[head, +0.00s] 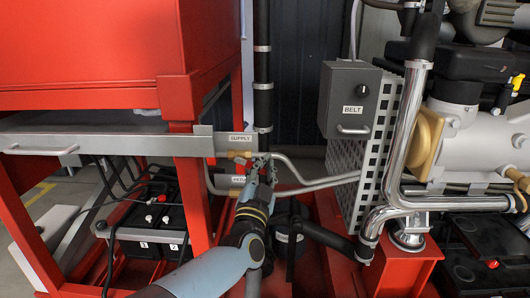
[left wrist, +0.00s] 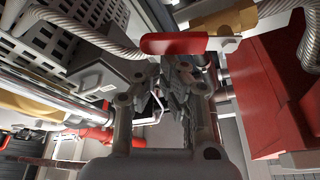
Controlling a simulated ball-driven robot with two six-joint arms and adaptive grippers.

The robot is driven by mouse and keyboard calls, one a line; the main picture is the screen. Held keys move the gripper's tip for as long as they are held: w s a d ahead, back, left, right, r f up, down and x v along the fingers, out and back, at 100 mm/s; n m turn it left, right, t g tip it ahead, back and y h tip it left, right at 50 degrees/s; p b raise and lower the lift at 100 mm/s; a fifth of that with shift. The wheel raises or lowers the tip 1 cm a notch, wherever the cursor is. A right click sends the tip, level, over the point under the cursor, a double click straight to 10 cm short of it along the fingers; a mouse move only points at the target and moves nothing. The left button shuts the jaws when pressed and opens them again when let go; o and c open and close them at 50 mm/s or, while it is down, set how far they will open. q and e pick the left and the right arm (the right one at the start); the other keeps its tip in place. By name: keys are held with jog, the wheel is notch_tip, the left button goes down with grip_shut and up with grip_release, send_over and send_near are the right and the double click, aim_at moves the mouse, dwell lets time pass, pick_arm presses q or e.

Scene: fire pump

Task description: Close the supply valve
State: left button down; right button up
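The supply valve has a brass body (head: 238,154) just below the SUPPLY label (head: 240,139), on the front rail of the red frame. In the left wrist view its brass body (left wrist: 222,22) carries a red lever (left wrist: 173,44), which lies sideways above the fingers. My left gripper (head: 262,163) is right of and slightly below the valve in the head view. No grip on the lever shows; the lever appears apart from the fingers. How far the fingers are spread is unclear. In the head view, the lever is hard to make out. My right gripper is out of view.
A braided hose and grey pipes (head: 320,185) run right of the valve. A BELT box (head: 349,101) hangs on a perforated guard (head: 380,150) to the right. A second label (head: 238,179) sits lower. The red frame post (head: 191,190) and batteries (head: 150,215) are to the left.

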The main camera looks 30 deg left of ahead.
pick_arm(q)
jog(key=m+p, duration=0.1)
jog(key=f+m+h, duration=0.1)
jog(key=m, duration=0.1)
jog(key=f+m+h+p, duration=0.1)
jog(key=shift+s+a+m+p, duration=0.15)
jog(key=shift+a+m+p, duration=0.15)
jog(key=shift+m, duration=0.1)
jog(key=a+f+m+p, duration=0.1)
jog(key=m, duration=0.1)
jog(key=s+f+m+g+h+p, duration=0.1)
jog(key=m+p, duration=0.1)
jog(key=m, duration=0.1)
jog(key=a+f+m+g+h+p, duration=0.1)
jog(key=m, duration=0.1)
jog(key=shift+s+a+f+m+p, duration=0.3)
jog(key=shift+s+a+f+m, duration=0.05)
jog(key=shift+f+m, duration=0.05)
jog(key=shift+a, duration=0.1)
